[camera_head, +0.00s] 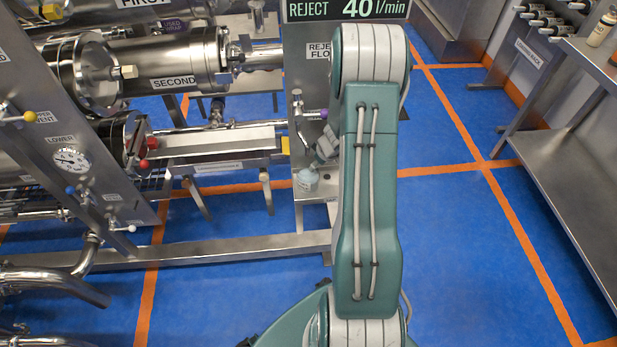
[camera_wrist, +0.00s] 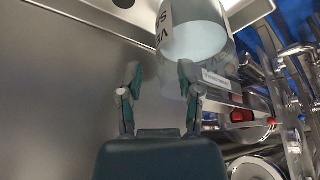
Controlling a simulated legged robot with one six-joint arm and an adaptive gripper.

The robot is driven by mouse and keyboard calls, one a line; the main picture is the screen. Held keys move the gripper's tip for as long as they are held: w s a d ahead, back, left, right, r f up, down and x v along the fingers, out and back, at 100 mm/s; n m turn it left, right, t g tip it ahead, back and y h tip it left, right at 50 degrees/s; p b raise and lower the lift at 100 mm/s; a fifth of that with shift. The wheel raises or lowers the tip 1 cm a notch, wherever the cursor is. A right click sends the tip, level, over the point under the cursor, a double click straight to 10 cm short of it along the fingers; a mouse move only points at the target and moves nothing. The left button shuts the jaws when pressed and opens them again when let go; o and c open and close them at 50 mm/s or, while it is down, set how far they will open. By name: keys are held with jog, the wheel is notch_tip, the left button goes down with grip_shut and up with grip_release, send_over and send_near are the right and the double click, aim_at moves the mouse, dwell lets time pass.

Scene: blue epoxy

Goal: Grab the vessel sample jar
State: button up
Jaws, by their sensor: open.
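The vessel sample jar (camera_wrist: 200,45) is a pale, whitish vessel with dark lettering, cut off by the top edge of the wrist view. In the head view a small jar (camera_head: 307,180) stands on a steel ledge beside the reject-flow panel. My gripper (camera_wrist: 159,76) is open, with nothing between its fingers. The jar lies beyond the fingertips and to the right of the gap. The right finger overlaps its lower part in the picture; I cannot tell whether they touch. In the head view my arm partly hides the gripper, which is close to the jar.
A flat steel panel (camera_wrist: 60,75) fills the left of the wrist view. Steel pipes and a red-ended fitting (camera_wrist: 243,115) are on the right.

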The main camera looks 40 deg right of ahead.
jog(key=shift+x, duration=1.15)
jog(key=shift+a, duration=0.1)
grip_shut()
jog(key=shift+r, duration=0.1)
